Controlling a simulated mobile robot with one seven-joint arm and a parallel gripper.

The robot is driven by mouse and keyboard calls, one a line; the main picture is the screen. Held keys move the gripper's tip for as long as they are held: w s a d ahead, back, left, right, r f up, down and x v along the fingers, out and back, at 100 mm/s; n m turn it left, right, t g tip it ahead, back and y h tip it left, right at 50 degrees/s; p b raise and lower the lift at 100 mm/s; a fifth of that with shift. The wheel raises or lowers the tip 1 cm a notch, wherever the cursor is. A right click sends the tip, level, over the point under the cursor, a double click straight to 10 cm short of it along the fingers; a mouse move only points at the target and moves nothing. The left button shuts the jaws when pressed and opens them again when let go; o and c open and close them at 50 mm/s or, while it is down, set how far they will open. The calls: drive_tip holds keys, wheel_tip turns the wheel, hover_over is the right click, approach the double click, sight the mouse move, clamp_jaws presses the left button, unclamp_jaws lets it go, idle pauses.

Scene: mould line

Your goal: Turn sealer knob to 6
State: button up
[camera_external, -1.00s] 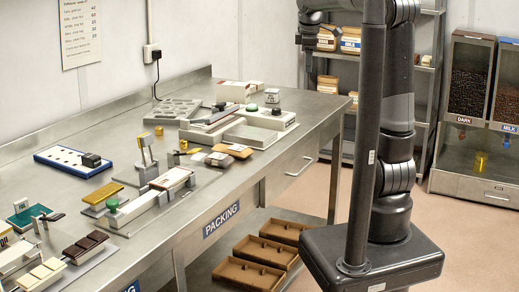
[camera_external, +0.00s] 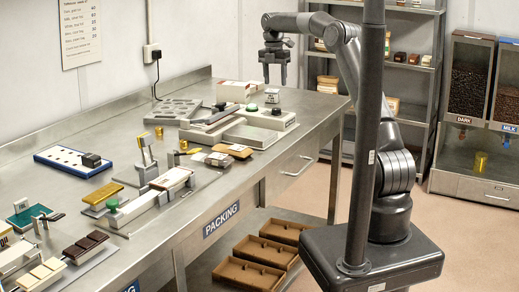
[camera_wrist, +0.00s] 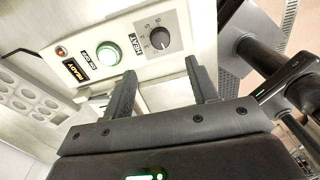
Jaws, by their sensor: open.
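The sealer (camera_external: 262,136) is a pale box at the back of the bench, with its control panel (camera_wrist: 190,22) filling the upper middle of the wrist view. The dark round sealer knob (camera_wrist: 159,39) sits on this panel beside the HEAT label, within a small printed number scale. Its exact setting is too small to read surely. My gripper (camera_external: 275,78) is open and empty above the sealer, fingers pointing down. In the wrist view the fingertips (camera_wrist: 160,62) stand either side of and short of the knob, apart from it.
A lit green button (camera_wrist: 108,50), a READY label (camera_wrist: 76,69) and a small red light (camera_wrist: 61,52) share the panel. A mould tray (camera_external: 176,108) lies left of the sealer.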

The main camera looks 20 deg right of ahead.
sight(276, 109)
drive_tip(key=f, duration=1)
drive_tip(key=shift+s+d+f, duration=0.15)
drive_tip(key=shift+s+f, duration=0.05)
drive_tip(key=shift+f, duration=0.15)
drive_tip(key=c, duration=1)
